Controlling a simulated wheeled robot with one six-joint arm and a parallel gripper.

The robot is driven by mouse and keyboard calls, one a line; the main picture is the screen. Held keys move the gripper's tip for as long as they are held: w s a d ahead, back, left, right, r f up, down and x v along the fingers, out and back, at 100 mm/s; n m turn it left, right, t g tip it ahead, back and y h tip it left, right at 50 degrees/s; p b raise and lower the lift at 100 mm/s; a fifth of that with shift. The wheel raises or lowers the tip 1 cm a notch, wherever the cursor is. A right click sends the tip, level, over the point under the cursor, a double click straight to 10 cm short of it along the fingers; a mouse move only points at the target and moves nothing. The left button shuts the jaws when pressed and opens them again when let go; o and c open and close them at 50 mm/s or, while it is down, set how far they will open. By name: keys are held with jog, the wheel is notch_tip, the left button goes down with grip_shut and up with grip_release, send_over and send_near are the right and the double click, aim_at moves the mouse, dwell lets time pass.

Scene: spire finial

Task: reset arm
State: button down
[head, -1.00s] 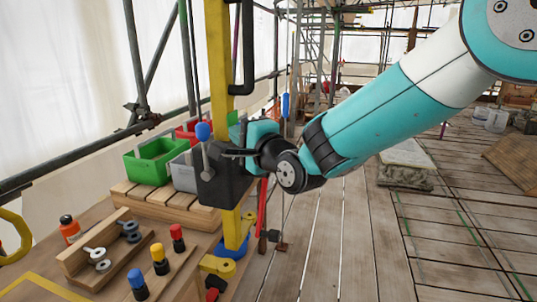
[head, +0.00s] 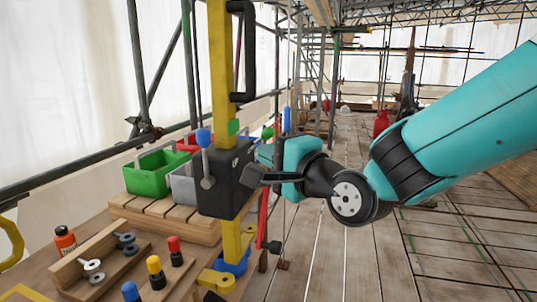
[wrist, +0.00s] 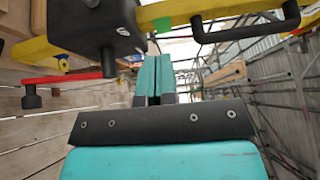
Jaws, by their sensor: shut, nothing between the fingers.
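My gripper (head: 264,153) is just right of a black box (head: 222,180) mounted on a yellow upright post (head: 222,60). In the wrist view its two teal fingers (wrist: 154,78) are together, with nothing seen between them. A black lever (head: 272,178) sticks out to the right from the box, close to my gripper. A blue-knobbed lever (head: 206,158) stands on the box's left side. My arm reaches in from the right.
A wooden bench at the left carries a green bin (head: 150,173), a grey bin (head: 184,185), an orange bottle (head: 65,241) and coloured-capped pegs (head: 154,270). A black handle (head: 245,50) is on the post. Scaffold poles stand behind. The plank floor (head: 340,260) at right is open.

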jog(key=s+d+f+n+g+h, duration=0.3)
jog(key=s+d+f+n+g, duration=0.2)
jog(key=s, duration=0.7)
jog(key=s+d+f+n+g+h, duration=0.4)
jog(key=s+d+n+g, duration=0.5)
jog(key=s+n, duration=0.3)
jog(key=shift+s+f, duration=0.35)
jog(key=shift+f, duration=0.2)
jog(key=shift+d, duration=0.1)
